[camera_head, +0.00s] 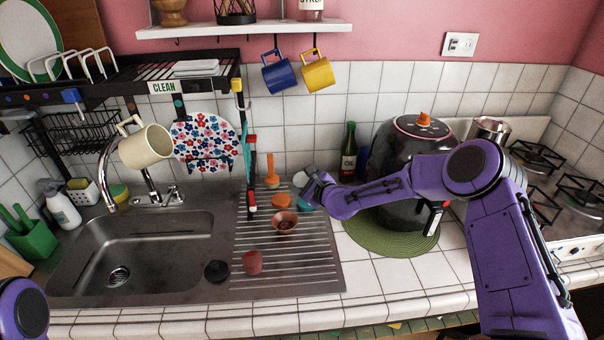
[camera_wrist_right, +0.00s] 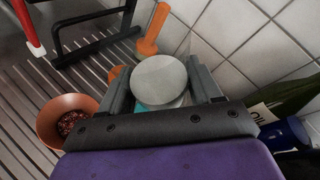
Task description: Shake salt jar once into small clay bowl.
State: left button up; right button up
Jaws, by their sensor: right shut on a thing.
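The salt jar (camera_wrist_right: 160,82) has a round grey lid and a pale teal body. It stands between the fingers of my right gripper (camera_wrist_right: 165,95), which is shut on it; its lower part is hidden. In the head view the jar's pale top (camera_head: 300,179) shows beside my right gripper (camera_head: 312,188), above the right part of the drainboard. The small clay bowl (camera_head: 285,222) sits on the drainboard, nearer and a little left of the jar. It also shows in the wrist view (camera_wrist_right: 52,120) with dark reddish bits inside. My left gripper is out of view.
An orange-handled tool (camera_head: 271,172) and an orange item (camera_head: 281,201) are close to the jar. A red cup (camera_head: 252,263) and black round piece (camera_head: 217,271) lie in front. A dark pot-like appliance (camera_head: 395,165) stands on a green mat (camera_head: 400,245) at right.

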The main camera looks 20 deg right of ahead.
jog(key=n+t+b, duration=0.1)
jog(key=a+f+n+b, duration=0.1)
jog(key=n+b, duration=0.1)
jog(key=f+n+t+h+b, duration=0.1)
jog(key=n, duration=0.1)
jog(key=shift+s+a+t+b, duration=0.3)
jog(key=shift+s+a+r+n+t+y+b, duration=0.15)
jog(key=shift+n+t+b, duration=0.3)
jog(key=shift+n+b, duration=0.95)
jog(key=shift+s+a+r+n+t+y+b, duration=0.15)
jog(key=shift+n+t+b, duration=0.35)
jog(key=shift+n+b, duration=0.8)
jog(key=shift+s+a+n+t+y+b, duration=0.15)
jog(key=shift+n+t+b, duration=0.3)
jog(key=shift+n+b, duration=0.95)
jog(key=shift+w+m+b, duration=0.1)
jog(key=shift+m+b, duration=0.2)
jog(key=shift+m, duration=0.1)
